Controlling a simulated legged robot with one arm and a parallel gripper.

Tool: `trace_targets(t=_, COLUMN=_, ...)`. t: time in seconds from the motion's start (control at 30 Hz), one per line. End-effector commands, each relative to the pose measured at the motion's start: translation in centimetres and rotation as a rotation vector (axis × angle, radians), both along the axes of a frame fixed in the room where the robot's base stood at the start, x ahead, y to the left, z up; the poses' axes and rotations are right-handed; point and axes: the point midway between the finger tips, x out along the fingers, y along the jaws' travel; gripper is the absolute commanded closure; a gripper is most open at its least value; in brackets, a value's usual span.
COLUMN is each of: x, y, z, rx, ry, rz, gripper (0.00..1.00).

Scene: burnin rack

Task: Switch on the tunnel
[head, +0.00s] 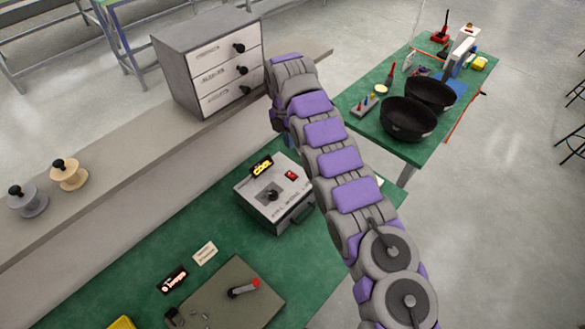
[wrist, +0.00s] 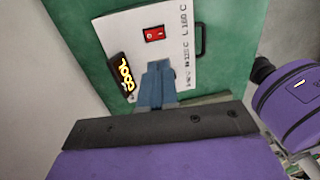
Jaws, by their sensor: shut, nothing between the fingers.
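A light grey control box, which I take to be the tunnel (head: 285,208), sits on the green mat with a dark knob, a handle and a black display (head: 261,166) reading COOL in yellow. Its red rocker switch (head: 291,175) is at the upper right of its top. In the wrist view the box (wrist: 183,75) shows the red switch (wrist: 154,34) and the display (wrist: 122,77). My gripper (wrist: 158,68) is shut and empty, its blue-grey fingers over the box's face below the switch, covering the knob area. Whether they touch is unclear.
A drawer cabinet (head: 176,82) stands on the shelf behind, with two spools (head: 69,174) at left. A grey plate (head: 215,312) with a red-tipped lever lies in front. Two black bowls (head: 408,119) sit on another green table at right.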

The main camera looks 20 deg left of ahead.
Motion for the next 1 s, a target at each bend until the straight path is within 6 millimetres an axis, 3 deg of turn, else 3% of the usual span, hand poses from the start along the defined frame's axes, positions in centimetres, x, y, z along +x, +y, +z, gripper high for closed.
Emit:
trace_targets(t=0.47, x=0.0, y=0.0, z=-0.8, rx=-0.001, ry=0.002, rz=0.001, gripper=1.00)
trace_targets(t=0.67, x=-0.1, y=-0.3, z=-3.2, rx=-0.002, ry=0.005, rz=0.001, gripper=1.00)
trace_targets(t=1.0, x=-0.6, y=-1.1, z=-9.2, rx=-0.004, ry=0.005, rz=0.001, gripper=1.00)
